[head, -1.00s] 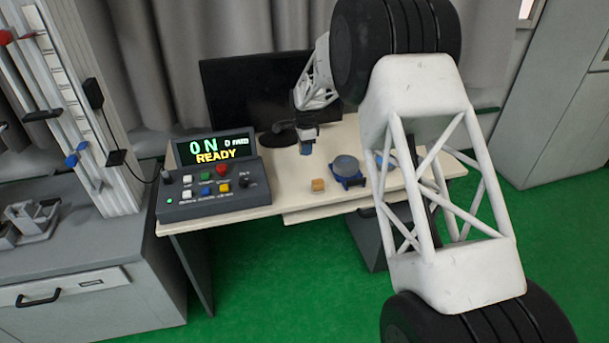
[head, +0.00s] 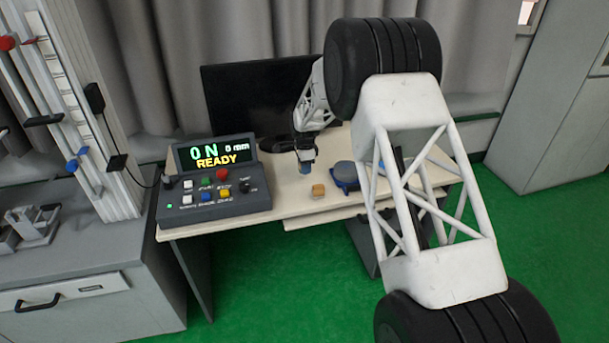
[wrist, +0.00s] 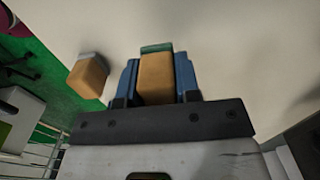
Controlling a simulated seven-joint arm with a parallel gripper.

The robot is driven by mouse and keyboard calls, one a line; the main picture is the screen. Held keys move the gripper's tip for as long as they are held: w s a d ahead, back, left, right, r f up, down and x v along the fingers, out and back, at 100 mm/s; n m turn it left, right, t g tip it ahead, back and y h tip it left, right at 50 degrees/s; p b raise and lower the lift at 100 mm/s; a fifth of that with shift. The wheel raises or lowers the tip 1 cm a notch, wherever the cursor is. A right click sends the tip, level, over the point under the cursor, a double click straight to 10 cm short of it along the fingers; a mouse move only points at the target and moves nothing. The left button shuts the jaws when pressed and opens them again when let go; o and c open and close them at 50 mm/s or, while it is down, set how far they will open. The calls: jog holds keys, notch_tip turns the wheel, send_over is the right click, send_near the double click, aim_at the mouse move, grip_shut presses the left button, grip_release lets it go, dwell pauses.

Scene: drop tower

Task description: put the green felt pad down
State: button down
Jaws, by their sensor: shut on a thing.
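The green felt pad (wrist: 157,47) is a thin green layer on the end of a tan block (wrist: 156,78) in the wrist view. My gripper (wrist: 155,80) is shut on this block, with a blue finger on each side. In the head view my gripper (head: 306,168) points down, low over the pale desk (head: 285,208), behind another tan block. The held pad cannot be made out there, and I cannot tell whether it touches the desk.
A second tan block (head: 318,190) with a grey end stands near; it also shows in the wrist view (wrist: 88,77). A blue device with a round grey top (head: 344,172) is to the right. A control box (head: 213,205) is left, a monitor (head: 255,100) behind.

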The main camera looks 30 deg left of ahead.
aim_at(305, 179)
jog(key=shift+f, duration=0.2)
jog(key=shift+f, duration=1.8)
jog(key=shift+f, duration=0.1)
jog(key=c, duration=0.8)
grip_release()
notch_tip(305, 179, up, 12)
jog(key=shift+r, duration=0.15)
